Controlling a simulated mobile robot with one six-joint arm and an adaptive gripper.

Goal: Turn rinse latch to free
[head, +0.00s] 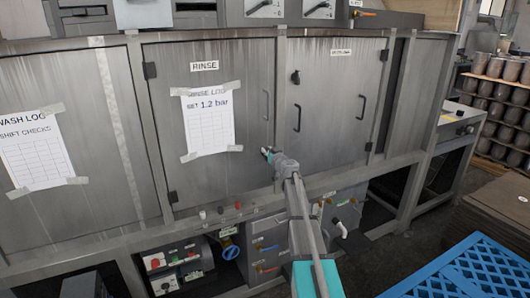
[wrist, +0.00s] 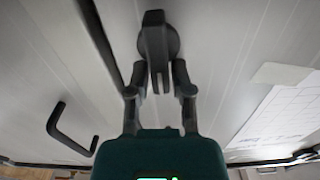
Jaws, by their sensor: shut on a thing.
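The rinse door (head: 245,70) carries the RINSE sign (head: 204,66) and is closed. Its latch (wrist: 155,38) is a black lever on a round base, seen in the wrist view against the grey door. The lever lies roughly up and down in that picture. My gripper (wrist: 158,75) has one finger on each side of the lever and is shut on it. In the head view my gripper (head: 268,153) is at the lower right of the rinse door and hides the latch there.
A taped log sheet (head: 207,120) hangs left. The neighbouring door has its own black latch (head: 296,77) and handle (head: 362,107). A blue pallet (head: 470,270) is at lower right.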

